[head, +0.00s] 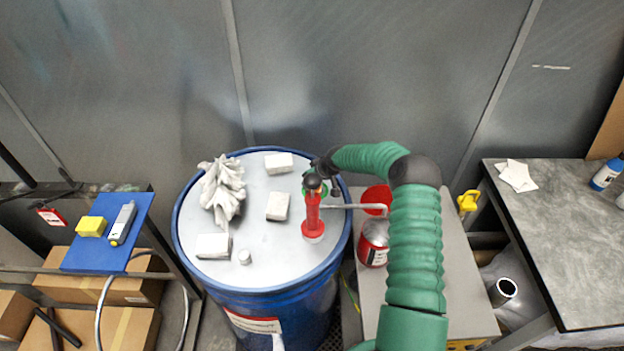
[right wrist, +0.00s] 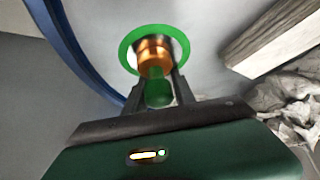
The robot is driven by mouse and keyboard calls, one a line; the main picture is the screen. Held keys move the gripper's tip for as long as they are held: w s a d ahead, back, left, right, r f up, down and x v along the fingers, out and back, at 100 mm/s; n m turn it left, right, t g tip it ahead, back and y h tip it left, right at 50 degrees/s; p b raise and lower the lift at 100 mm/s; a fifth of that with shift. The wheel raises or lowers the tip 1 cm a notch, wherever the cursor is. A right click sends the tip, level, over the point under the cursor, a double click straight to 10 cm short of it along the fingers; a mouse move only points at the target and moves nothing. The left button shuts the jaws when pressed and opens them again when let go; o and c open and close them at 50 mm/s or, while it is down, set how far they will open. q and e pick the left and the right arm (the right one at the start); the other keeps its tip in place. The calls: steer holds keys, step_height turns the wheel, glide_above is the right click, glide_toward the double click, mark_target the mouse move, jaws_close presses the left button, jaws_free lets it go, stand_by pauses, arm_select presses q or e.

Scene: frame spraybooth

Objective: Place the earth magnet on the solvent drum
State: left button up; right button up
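The blue solvent drum (head: 210,258) stands in the middle of the head view, with a pale grey lid. The earth magnet (right wrist: 154,54) has a copper-coloured body and a green knob in the right wrist view. My right gripper (right wrist: 158,82) has its fingers on both sides of it, apparently gripping it. The magnet is over a green ring (right wrist: 126,50) on the lid; whether it touches the lid is unclear. In the head view my right gripper (head: 321,172) is at the lid's far right edge and mostly hides the magnet. My left gripper is out of view.
A red can (head: 373,243) stands right of the drum. A grey table (head: 560,240) is at right, a blue shelf (head: 90,258) at left.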

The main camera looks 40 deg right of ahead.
mark_target(319, 189)
steer(key=o, duration=0.3)
steer(key=shift+s+a+r, duration=0.15)
steer(key=shift+a+r, duration=0.05)
steer(key=shift+a, duration=0.1)
steer(key=shift+o, duration=0.2)
steer(key=shift+d, duration=0.15)
steer(key=shift+d+r, duration=0.15)
steer(key=shift+r, duration=0.05)
steer(key=b+v, duration=0.1)
steer(key=v, duration=0.4)
steer(key=shift+s+d+r, duration=0.15)
steer(key=shift+s+r, duration=0.1)
steer(key=shift+s, duration=0.1)
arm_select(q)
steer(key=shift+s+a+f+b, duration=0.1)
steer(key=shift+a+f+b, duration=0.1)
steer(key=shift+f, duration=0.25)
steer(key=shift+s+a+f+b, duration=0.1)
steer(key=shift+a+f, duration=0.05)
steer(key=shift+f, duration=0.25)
arm_select(e)
steer(key=v, duration=0.5)
steer(key=shift+s+a+r, duration=0.1)
steer(key=shift+a+r, duration=0.25)
steer(key=shift+a, duration=0.05)
